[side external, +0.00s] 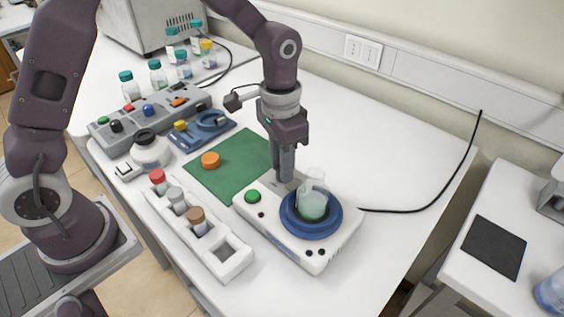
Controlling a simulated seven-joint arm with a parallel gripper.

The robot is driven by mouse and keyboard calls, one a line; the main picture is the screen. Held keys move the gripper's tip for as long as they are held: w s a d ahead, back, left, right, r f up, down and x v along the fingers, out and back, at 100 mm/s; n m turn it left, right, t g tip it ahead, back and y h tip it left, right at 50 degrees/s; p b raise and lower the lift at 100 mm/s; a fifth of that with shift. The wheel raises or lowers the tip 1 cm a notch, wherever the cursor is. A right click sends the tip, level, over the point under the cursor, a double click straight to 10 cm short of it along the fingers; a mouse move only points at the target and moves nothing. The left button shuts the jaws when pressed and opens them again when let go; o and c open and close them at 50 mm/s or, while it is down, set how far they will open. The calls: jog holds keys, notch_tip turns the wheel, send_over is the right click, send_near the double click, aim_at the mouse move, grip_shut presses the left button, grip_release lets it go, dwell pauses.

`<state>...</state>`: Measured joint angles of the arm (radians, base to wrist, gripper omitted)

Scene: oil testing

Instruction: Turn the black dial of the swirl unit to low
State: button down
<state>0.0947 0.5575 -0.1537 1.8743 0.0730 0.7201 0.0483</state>
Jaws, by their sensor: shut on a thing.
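The swirl unit (290,250) is a white box at the front middle of the table, with a round blue platform (327,229) and a green button (252,196). A clear flask (312,202) with pale green liquid stands upright on the platform. My gripper (285,177) points straight down at the back of the unit, behind the flask and right of the green button. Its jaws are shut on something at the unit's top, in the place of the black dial. The dial is hidden by the fingers, so its setting cannot be read.
A green mat (225,172) with an orange cap (210,160) lies left of the unit. A white rack (230,260) with several capped vials stands in front. A grey panel (165,112) and bottles are behind left. A black cable (440,195) runs right. The table's back right is clear.

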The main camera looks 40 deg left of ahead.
jog(key=c, duration=1.1)
grip_release()
jog(key=shift+c, duration=0.2)
notch_tip(320, 180, up, 7)
jog(key=shift+a+r, duration=0.1)
jog(key=s+a+r+n+t, duration=0.25)
jog(key=s+a+r, duration=0.35)
jog(key=s+r, duration=0.45)
jog(key=s+a+n+t, duration=0.1)
jog(key=s+a+t, duration=0.1)
jog(key=s, duration=0.8)
jog(key=shift+s+f+t, duration=0.25)
jog(key=shift+f+t, duration=0.2)
jog(key=shift+t, duration=0.2)
